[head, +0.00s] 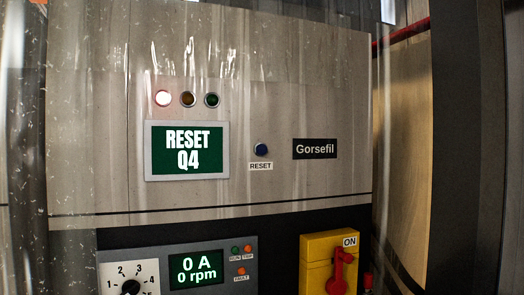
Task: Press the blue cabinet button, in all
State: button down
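A grey cabinet front (320,95) fills most of the head view. The blue button (261,150) sits on it a little right of centre, with a label reading RESET just below. To its left, a green display (187,150) reads "RESET Q4". My gripper is not in view, so nothing of mine shows near the button.
Above the display are a lit reddish lamp (162,98) and two dark lamps. Below are a panel (197,267) reading "0 A 0 rpm", a dial (131,287), and a yellow switch box (318,262) with a red handle, marked ON. Clear, streaky sheeting seems to hang in front.

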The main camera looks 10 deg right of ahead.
aim_at(261, 148)
jog(key=u, duration=0.4)
jog(key=k, duration=0.3)
jog(key=u, duration=1.35)
jog(key=i, duration=0.5)
